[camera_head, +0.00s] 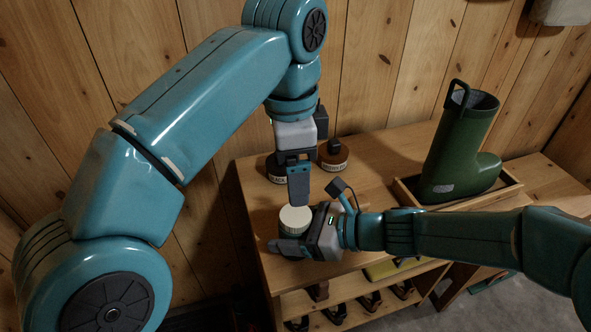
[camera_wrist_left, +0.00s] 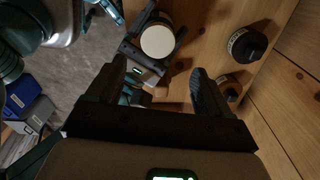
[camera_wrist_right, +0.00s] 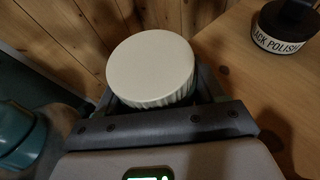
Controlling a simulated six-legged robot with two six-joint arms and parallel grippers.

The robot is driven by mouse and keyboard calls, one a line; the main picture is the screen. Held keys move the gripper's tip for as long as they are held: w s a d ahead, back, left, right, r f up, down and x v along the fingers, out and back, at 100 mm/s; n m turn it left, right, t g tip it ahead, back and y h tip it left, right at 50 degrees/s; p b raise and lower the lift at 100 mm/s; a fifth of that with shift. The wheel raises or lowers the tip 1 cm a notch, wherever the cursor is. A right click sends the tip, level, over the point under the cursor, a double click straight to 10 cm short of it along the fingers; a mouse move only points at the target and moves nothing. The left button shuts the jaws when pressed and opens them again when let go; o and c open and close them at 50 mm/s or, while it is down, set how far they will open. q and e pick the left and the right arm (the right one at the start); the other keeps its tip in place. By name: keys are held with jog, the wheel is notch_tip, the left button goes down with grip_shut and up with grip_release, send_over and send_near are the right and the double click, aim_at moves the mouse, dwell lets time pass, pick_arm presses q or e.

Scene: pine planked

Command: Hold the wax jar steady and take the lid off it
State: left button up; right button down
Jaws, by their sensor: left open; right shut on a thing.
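The wax jar stands on the wooden bench, its cream ribbed lid (camera_head: 295,218) on top. The lid also shows in the right wrist view (camera_wrist_right: 150,68) and the left wrist view (camera_wrist_left: 157,42). My right gripper (camera_head: 292,246) is shut around the jar below the lid, from the right side. The jar body is mostly hidden by the fingers. My left gripper (camera_head: 299,186) is open and empty, pointing down above and slightly behind the lid, apart from it. Its two fingers (camera_wrist_left: 158,88) show spread in the left wrist view.
Two dark-topped polish tins stand behind, a black polish tin (camera_head: 277,170) and a brown one (camera_head: 333,153). A green boot (camera_head: 458,150) stands in a wooden tray (camera_head: 407,197) at the right. Brushes (camera_head: 370,300) sit on the shelf below. A plank wall closes the back.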

aim_at(295, 215)
pick_arm(q)
jog(key=shift+s+d+f+m, duration=0.1)
jog(key=shift+f+m, duration=0.1)
jog(key=shift+m, duration=0.8)
jog(key=shift+f, duration=0.2)
jog(key=shift+m, duration=0.3)
notch_tip(295, 215, down, 8)
jog(key=shift+r, duration=0.15)
jog(key=shift+c, duration=0.3)
jog(key=c, duration=1)
jog(key=o, duration=1.1)
